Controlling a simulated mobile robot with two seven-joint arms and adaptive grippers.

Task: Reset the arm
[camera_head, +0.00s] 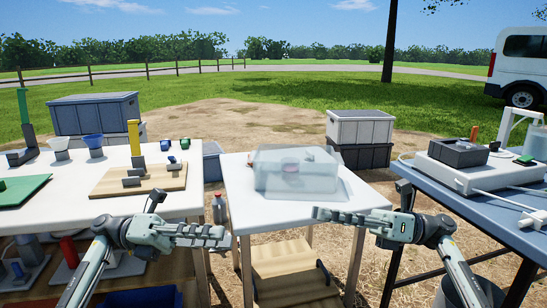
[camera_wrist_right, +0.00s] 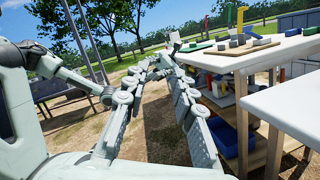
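In the head view my left gripper (camera_head: 218,236) points right, in front of the gap between the left and middle tables. I see it nearly side-on and its fingers overlap, so its opening is unclear. My right gripper (camera_head: 325,214) points left, near the front right corner of the middle table. In the right wrist view its two long fingers (camera_wrist_right: 160,110) stand apart with bare ground visible between them. Nothing shows in either gripper. Both arms come in from the bottom edge.
A translucent box (camera_head: 290,172) stands on the middle white table (camera_head: 240,210). The left white table (camera_head: 75,200) holds funnels, a wooden board and a green mat. The right blue table (camera_head: 480,205) carries a white device (camera_head: 465,178). A bottle (camera_head: 219,208) is near my left gripper.

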